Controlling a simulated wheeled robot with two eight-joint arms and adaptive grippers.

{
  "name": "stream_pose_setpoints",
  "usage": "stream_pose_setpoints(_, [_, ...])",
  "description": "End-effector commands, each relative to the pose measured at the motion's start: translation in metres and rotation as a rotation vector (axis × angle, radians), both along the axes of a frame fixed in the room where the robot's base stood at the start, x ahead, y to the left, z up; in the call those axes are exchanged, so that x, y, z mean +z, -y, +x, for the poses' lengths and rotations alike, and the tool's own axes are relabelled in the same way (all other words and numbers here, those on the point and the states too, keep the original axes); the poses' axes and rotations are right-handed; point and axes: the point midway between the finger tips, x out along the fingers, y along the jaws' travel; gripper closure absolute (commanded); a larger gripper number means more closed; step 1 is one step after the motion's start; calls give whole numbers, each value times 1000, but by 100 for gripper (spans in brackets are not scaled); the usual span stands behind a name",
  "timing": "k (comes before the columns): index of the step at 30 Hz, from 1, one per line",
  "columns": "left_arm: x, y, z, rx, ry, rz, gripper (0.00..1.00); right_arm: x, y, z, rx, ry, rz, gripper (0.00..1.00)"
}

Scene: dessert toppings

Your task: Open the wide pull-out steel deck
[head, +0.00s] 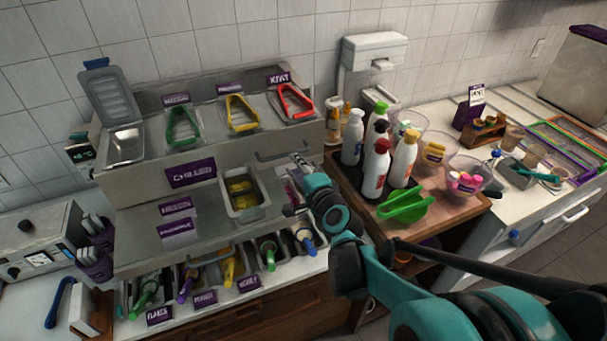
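The steel deck (135,220) is part of a stepped steel topping stand and bears purple labels and a sunken steel pan (242,205) with yellow pieces. A steel bar handle (284,153) is on the stand's front face, below the red tongs. My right gripper (297,178) reaches in from the lower right and is over the right end of the stand, just below and right of the handle. Its fingers are small and partly hidden by its own wrist, so I cannot tell whether they are open or touch anything. My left gripper is not in view.
Green, yellow and red tongs (288,103) lie on the top tier. Several colored-handled scoops stand in bins (268,253) along the front. Right of the stand, a wooden board (448,210) holds bottles (377,168), bowls and a green scoop (405,204). A tiled wall closes the back.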

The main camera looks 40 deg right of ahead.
Motion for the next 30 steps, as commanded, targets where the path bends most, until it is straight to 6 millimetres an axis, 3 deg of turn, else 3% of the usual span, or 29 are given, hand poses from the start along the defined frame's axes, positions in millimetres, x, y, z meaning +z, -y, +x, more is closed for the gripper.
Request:
stream_pose_setpoints(3, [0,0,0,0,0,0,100,4,-4,-19,-3,0,0,68])
stream_pose_setpoints(10, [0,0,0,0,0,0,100,8,-8,-38,-2,0,-1,68])
stream_pose_setpoints(30, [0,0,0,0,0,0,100,9,-10,-42,0,0,0,68])
